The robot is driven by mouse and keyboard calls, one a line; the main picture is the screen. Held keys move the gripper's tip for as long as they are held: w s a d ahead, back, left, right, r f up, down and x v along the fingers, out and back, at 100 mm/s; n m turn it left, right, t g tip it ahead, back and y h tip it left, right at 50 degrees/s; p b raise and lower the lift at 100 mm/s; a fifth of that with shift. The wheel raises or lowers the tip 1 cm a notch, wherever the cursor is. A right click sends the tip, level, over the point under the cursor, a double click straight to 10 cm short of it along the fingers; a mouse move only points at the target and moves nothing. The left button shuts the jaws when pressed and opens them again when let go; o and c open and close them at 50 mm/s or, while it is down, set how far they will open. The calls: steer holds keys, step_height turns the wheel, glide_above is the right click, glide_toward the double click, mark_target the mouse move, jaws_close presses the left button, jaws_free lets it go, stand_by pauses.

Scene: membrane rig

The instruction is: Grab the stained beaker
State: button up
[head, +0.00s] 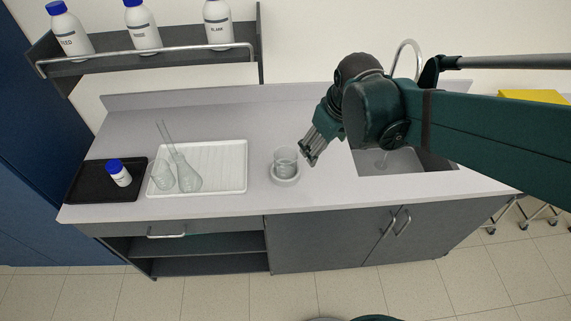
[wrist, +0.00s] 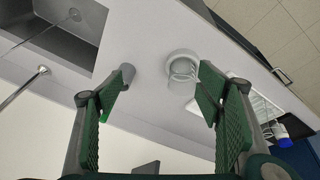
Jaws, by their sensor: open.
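A clear glass beaker (head: 285,157) stands upright on a round white base (head: 286,181) on the counter, right of the white tray. No stain can be made out on it at this size. In the wrist view the beaker (wrist: 183,69) shows beside the right-hand finger, which partly overlaps it. My gripper (head: 309,153) is open and empty, just right of the beaker in the head view. In the wrist view its fingers (wrist: 162,88) are spread wide, with bare counter mostly between them.
A black tray (head: 89,186) holds a small blue-capped bottle (head: 119,173). A sink (head: 400,161) lies right of my gripper, with a curved tap behind. A wall shelf (head: 150,56) carries several blue-capped bottles.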

steer(key=w+a+f+n+g+p, duration=0.2)
steer(key=w+a+f+n, duration=0.1)
steer(key=w+a, duration=0.15)
steer(key=n+g+p, duration=0.2)
steer(key=n+p, duration=0.1)
steer(key=n, duration=0.1)
glide_toward(285, 154)
steer(key=shift+s+a+f, duration=0.1)
steer(key=shift+s+f, duration=0.55)
steer(key=shift+s, duration=0.35)
steer(key=shift+s+a+f, duration=0.1)
steer(key=shift+s+f, duration=0.6)
steer(key=shift+s, duration=0.3)
steer(key=shift+f, duration=1.3)
steer(key=shift+f, duration=0.1)
steer(key=shift+f+p, duration=0.3)
steer(key=shift+f, duration=2.2)
steer(key=c, duration=1.1)
